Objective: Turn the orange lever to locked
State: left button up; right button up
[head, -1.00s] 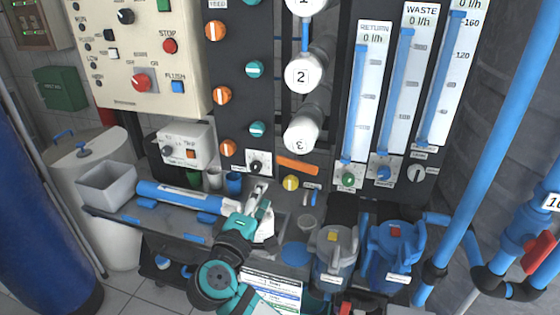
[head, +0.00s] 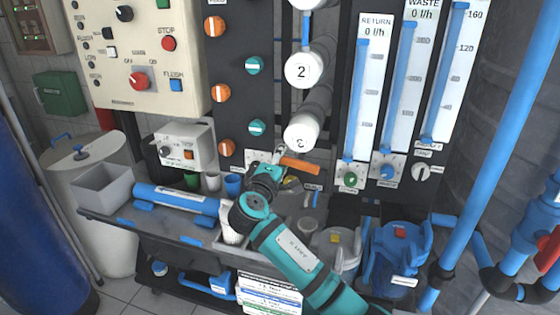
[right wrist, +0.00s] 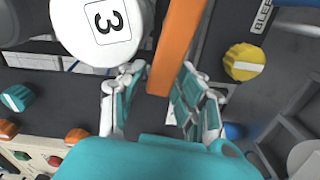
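The orange lever (head: 300,166) is a flat bar below the white cylinder end marked 3 in the head view. There it lies nearly level, sloping slightly down to the right. My right gripper (head: 279,154) is at its left end. In the right wrist view the lever (right wrist: 179,42) reaches down between the two fingers of my right gripper (right wrist: 161,75). The fingers are open, one on each side of the bar, with visible gaps, so it is not clasped. The lever's pivot is not visible. My left gripper is not in view.
A yellow knob (right wrist: 245,62) sits close to the right finger in the wrist view. The white cylinder end marked 3 (right wrist: 97,28) is close to the left finger. Below the panel is a grey bench with cups and a blue cylinder (head: 176,198). Blue filter housings (head: 398,262) stand at right.

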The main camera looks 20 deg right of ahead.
grip_shut()
